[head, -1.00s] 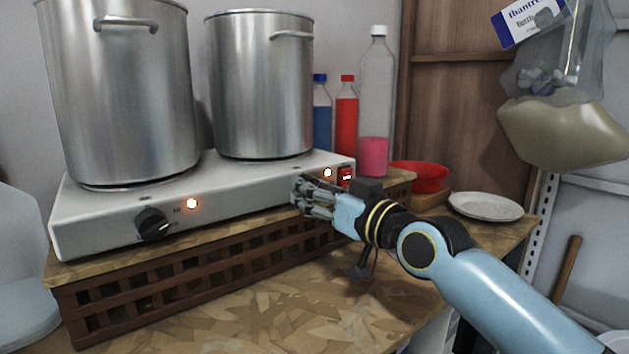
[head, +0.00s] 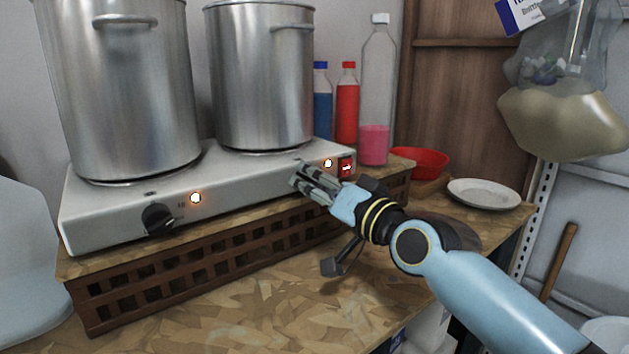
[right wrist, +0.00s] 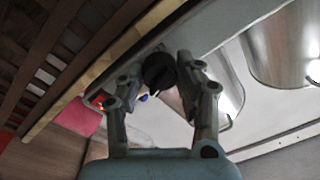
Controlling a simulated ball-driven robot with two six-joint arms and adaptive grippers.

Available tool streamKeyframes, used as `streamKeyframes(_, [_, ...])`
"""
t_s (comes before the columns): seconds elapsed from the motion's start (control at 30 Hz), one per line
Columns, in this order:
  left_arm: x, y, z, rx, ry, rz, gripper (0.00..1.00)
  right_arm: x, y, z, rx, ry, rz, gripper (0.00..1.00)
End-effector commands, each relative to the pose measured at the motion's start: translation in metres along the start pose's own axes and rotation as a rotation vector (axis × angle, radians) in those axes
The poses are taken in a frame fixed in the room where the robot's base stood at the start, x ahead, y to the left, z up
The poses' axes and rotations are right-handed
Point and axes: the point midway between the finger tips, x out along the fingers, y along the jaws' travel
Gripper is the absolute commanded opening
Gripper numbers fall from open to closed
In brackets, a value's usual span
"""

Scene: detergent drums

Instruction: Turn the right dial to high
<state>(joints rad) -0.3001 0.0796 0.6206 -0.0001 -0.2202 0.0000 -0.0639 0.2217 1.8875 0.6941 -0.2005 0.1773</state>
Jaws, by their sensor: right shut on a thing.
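The white two-burner hot plate (head: 240,190) stands on a wooden lattice stand. Its left dial (head: 158,219) is black and clear of me. My right gripper (head: 297,181) is at the right part of the front panel, its fingers hiding the right dial in the head view. In the right wrist view the black right dial (right wrist: 159,72) sits between the two fingers of my right gripper (right wrist: 161,66), which is shut on it. The dial's pointer and marks cannot be read. My left gripper is not in view.
Two steel pots (head: 125,90) (head: 262,80) stand on the burners. Lit lamps (head: 195,198) (head: 328,163) and a red switch (head: 346,167) are on the panel. Bottles (head: 347,105), a red bowl (head: 425,162) and a white plate (head: 484,193) stand behind and right. The front counter (head: 270,300) is clear.

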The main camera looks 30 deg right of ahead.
Motion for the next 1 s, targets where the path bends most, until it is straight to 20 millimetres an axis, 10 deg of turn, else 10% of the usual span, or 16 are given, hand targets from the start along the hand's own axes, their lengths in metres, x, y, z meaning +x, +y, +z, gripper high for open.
streamKeyframes(0.37, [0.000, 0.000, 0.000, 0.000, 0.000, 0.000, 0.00, 0.000, 0.001, 0.001, 0.003, -0.001, 0.001, 0.03])
streamKeyframes(0.4, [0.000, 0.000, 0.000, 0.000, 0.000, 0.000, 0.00, 0.000, 0.001, 0.001, 0.003, -0.001, 0.001, 0.40])
streamKeyframes(0.53, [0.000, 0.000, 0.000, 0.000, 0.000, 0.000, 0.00, 0.000, 0.000, 0.001, 0.003, -0.001, 0.001, 0.57])
streamKeyframes(1.0, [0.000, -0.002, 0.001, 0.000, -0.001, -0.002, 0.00, -0.024, 0.001, 0.001, 0.000, -0.002, 0.001, 0.58])
